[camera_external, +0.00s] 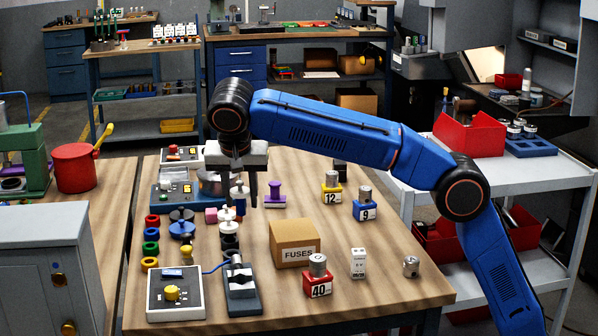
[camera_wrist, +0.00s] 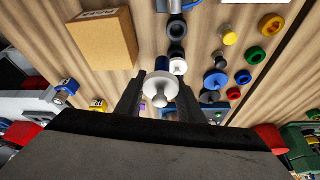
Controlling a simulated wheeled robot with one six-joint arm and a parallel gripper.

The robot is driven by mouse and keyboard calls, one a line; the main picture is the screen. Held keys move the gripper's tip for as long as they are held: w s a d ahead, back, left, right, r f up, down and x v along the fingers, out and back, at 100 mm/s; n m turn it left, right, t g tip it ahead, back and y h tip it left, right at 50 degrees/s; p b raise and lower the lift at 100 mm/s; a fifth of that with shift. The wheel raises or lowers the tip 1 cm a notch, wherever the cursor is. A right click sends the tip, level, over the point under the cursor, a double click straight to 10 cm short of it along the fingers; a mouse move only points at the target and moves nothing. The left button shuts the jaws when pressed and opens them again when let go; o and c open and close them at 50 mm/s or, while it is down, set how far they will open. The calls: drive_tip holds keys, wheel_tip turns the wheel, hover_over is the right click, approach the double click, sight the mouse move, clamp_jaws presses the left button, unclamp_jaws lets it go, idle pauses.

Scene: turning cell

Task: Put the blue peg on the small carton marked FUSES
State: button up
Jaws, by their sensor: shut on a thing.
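The carton marked FUSES (camera_external: 295,243) is a closed brown box standing on the wooden table; it also shows at the upper left of the wrist view (camera_wrist: 104,42). My gripper (camera_external: 239,189) is left of and behind the carton, pointing down. In the wrist view my gripper (camera_wrist: 160,98) has its fingers on either side of a peg with a pale round flange and knob. The blue peg (camera_wrist: 162,63) shows its blue end beyond that flange; the blue end also shows below the fingers in the external view (camera_external: 240,207). The gap under it is hard to judge.
A white peg (camera_external: 228,215) and a black one (camera_external: 229,241) stand near the gripper. A purple spool (camera_external: 275,196), numbered weights (camera_external: 318,277) and a clamp fixture (camera_external: 241,283) surround the carton. Coloured rings (camera_external: 150,248) lie at left. The carton top is bare.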

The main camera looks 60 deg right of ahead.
wheel_tip(320, 180, up, 5)
drive_tip(key=n, duration=0.2)
hover_over(291, 223)
drive_tip(key=a, duration=0.2)
drive_tip(key=s, duration=0.1)
drive_tip(key=shift+t, duration=0.4)
drive_tip(key=f, duration=0.9)
drive_tip(key=shift+s+d+f, duration=0.15)
drive_tip(key=shift+d+f, duration=0.25)
drive_tip(key=shift+f, duration=0.1)
drive_tip(key=o, duration=1.2)
drive_tip(key=v, duration=1.2)
drive_tip(key=shift+d, duration=0.2)
